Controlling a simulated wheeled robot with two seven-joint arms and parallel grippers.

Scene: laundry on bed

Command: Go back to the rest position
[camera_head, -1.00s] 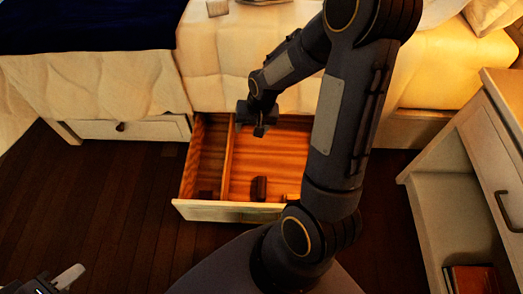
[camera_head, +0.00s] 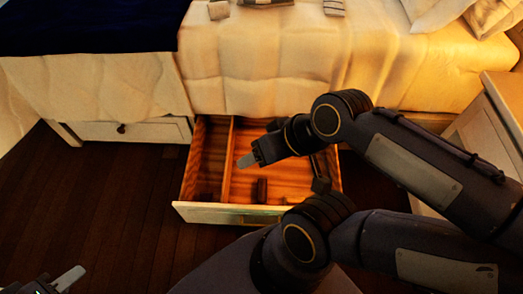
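My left gripper (camera_head: 62,281) shows only in part at the bottom left corner, low over the floor, with one pale finger clear; its opening cannot be judged. My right arm comes in from the right, bent at the elbow. Its gripper (camera_head: 247,160) points left above the open drawer (camera_head: 225,212) under the bed. One pale fingertip shows, and I cannot tell whether it is open or shut. No item is visible at its tip. Small dark items (camera_head: 262,190) lie in the drawer, and my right arm hides part of its right side.
The bed (camera_head: 250,65) with a cream cover and dark blue blanket (camera_head: 85,25) fills the back. Folded pieces (camera_head: 333,8) lie on it. A shut drawer (camera_head: 125,130) is at left. A pale cabinet (camera_head: 497,120) stands at right. The floor (camera_head: 120,200) at left is clear.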

